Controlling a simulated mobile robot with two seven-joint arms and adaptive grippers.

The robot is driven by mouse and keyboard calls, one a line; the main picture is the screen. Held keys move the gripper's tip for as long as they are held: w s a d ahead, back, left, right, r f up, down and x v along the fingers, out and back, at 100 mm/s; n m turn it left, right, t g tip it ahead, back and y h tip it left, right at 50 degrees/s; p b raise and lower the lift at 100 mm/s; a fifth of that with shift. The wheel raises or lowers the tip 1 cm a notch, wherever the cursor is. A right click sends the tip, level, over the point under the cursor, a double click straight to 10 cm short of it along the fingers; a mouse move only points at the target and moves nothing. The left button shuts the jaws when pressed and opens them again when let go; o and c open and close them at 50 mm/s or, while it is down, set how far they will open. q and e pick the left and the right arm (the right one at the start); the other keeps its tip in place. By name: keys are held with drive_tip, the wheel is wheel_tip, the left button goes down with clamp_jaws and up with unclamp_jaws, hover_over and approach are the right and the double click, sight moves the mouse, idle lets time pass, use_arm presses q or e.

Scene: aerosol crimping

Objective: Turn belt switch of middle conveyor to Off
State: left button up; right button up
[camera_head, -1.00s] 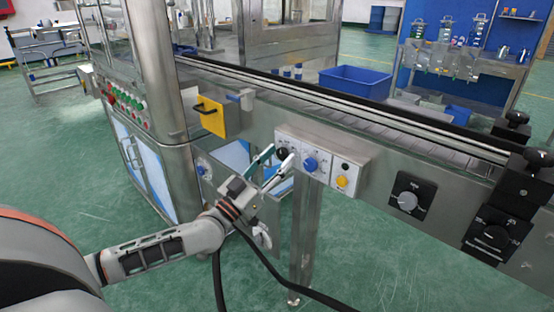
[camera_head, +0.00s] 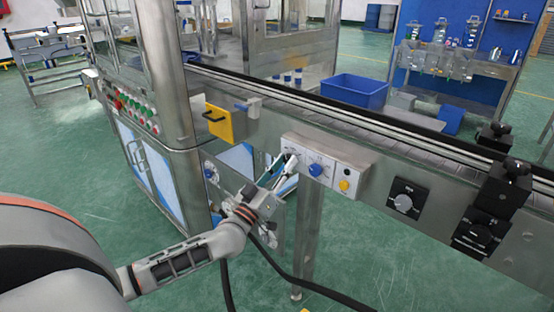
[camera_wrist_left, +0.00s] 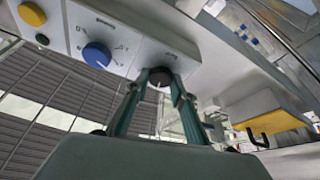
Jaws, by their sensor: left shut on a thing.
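The white control box (camera_head: 332,178) is fixed to the side of the conveyor. The black knob (camera_wrist_left: 160,77) at one end of this box lies between the fingertips of my left gripper (camera_head: 288,158). The gripper is shut on this knob. In the head view the fingertips mostly hide the knob. A blue knob (camera_head: 316,170) sits beside it on the same box and also shows in the left wrist view (camera_wrist_left: 97,54). A yellow button (camera_head: 344,185) is at the box's right end. My right gripper is not in view.
A yellow plate with a black handle (camera_head: 219,123) is left of the box. A conveyor leg (camera_head: 308,240) stands below. A blue bin (camera_head: 353,91) is behind the belt.

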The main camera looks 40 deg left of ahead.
use_arm(q)
drive_tip(key=n+y+p, duration=0.1)
drive_tip(key=n, duration=0.1)
drive_tip(key=r+n+p, duration=0.1)
drive_tip(key=n+p, duration=0.1)
drive_tip(key=shift+d+r+g+y+p, duration=0.1)
drive_tip(key=shift+d+g+y+p, duration=0.05)
drive_tip(key=shift+g+y+p, duration=0.2)
drive_tip(key=shift+n+y+p, duration=0.45)
drive_tip(key=shift+n, duration=0.05)
drive_tip(key=shift+f+n+g+y+p, duration=0.2)
drive_tip(key=shift+n+g+y+p, duration=0.15)
drive_tip(key=shift+n+p, duration=0.55)
drive_tip(key=shift+f+n+p, duration=0.2)
drive_tip(key=shift+n+p, duration=0.6)
drive_tip(key=shift+n, duration=0.1)
drive_tip(key=shift+f+g+y, duration=0.15)
drive_tip(key=shift+g+y, duration=0.1)
drive_tip(key=shift+g, duration=0.15)
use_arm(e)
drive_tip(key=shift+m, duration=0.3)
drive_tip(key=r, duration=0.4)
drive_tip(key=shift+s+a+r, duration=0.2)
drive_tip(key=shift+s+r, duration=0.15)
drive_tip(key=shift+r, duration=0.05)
use_arm(q)
drive_tip(key=shift+f+n+p, duration=0.1)
drive_tip(key=shift+n+p, duration=0.2)
drive_tip(key=o, duration=1.1)
